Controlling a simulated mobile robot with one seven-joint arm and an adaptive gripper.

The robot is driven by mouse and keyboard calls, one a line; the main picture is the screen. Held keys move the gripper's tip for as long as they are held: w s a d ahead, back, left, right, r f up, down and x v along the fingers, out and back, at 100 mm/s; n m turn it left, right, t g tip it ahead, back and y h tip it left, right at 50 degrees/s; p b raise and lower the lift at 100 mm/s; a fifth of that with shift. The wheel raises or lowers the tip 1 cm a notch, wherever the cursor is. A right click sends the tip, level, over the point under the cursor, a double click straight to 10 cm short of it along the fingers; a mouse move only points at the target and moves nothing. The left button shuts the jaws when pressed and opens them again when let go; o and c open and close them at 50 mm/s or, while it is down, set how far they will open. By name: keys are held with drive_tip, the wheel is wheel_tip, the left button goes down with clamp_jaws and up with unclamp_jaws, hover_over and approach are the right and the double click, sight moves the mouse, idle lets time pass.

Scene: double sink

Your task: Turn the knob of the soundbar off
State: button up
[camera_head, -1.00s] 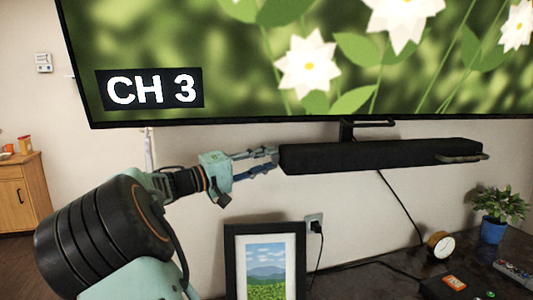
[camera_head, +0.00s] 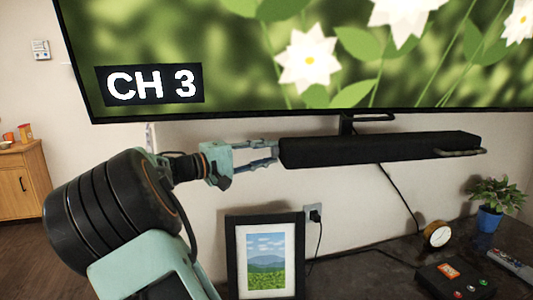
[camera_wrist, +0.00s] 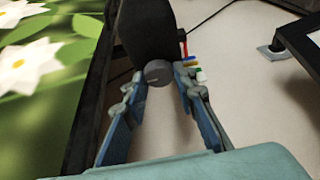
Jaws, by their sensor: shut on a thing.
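The black soundbar (camera_head: 380,150) is mounted under the TV, and its left end faces my gripper (camera_head: 275,152). In the wrist view the soundbar's end (camera_wrist: 160,35) carries a small round grey knob (camera_wrist: 157,72). My gripper's two blue-grey fingers reach to either side of the knob, and the gripper is shut on it. The right fingertip lies close to the knob's side; the exact contact is partly hidden. In the head view the knob is too small or covered to make out.
The TV (camera_head: 300,60) showing "CH 3" hangs just above the soundbar. A framed picture (camera_head: 265,255) stands below my gripper. A clock (camera_head: 437,234) and a potted plant (camera_head: 490,205) stand at the right. Small coloured plugs (camera_wrist: 195,68) show beside the right finger.

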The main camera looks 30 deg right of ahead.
drive_tip(key=o, duration=1.1)
drive_tip(key=shift+o, duration=0.2)
drive_tip(key=shift+a, duration=0.15)
drive_tip(key=a, duration=1.1)
drive_tip(key=shift+a, duration=0.4)
drive_tip(key=shift+d, duration=0.1)
